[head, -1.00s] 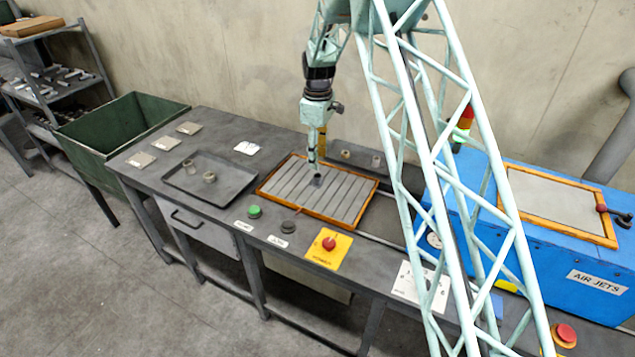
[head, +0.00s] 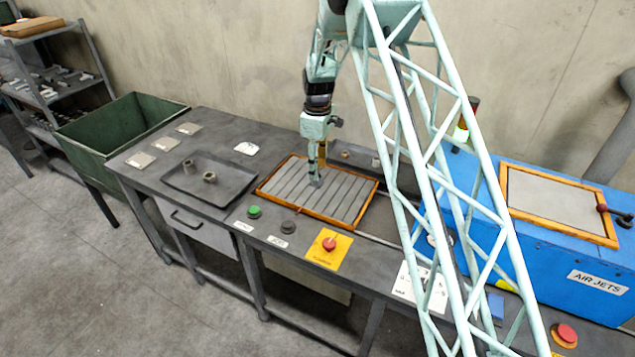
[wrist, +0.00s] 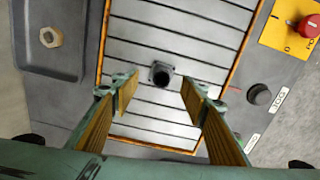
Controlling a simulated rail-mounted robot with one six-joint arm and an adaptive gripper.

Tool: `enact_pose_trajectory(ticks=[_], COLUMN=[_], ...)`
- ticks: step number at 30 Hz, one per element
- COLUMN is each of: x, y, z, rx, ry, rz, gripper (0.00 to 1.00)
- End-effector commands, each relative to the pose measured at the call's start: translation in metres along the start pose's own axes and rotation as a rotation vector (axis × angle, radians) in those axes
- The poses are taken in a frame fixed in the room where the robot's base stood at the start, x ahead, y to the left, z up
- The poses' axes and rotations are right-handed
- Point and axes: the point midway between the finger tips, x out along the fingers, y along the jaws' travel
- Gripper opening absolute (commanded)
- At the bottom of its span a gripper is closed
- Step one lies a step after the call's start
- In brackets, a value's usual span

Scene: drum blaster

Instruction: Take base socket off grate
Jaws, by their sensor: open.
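The base socket (wrist: 161,74) is a small dark grey piece with a square flange and a round dark opening. It sits on the slatted grate (wrist: 195,12) inside an orange frame. In the head view the socket (head: 316,183) shows as a small dark spot on the grate (head: 345,200), just under my gripper (head: 319,168). In the wrist view my gripper (wrist: 158,90) is open, its two yellow-padded fingers to the left and right of the socket with clear gaps. Nothing is between the pads except the socket's area below; the remaining height is hard to tell.
A grey tray (head: 228,195) with two round fittings lies left of the grate. A green button (head: 254,212), a dark knob (head: 289,227) and a red switch on a yellow plate (head: 318,255) line the front edge. A blue air-jets box (head: 535,252) stands at right.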

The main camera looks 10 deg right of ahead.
Motion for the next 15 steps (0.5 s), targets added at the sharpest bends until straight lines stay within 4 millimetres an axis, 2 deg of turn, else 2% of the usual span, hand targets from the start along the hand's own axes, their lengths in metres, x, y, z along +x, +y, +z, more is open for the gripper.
enact_pose_trajectory(ticks=[9, 15], x=[0.033, 0.044], y=[-0.003, -0.003], z=[0.0, 0.0], rx=[0.0, 0.0], ry=[-0.001, 0.0], rz=[-0.001, 0.0], gripper=[0.41, 0.41])
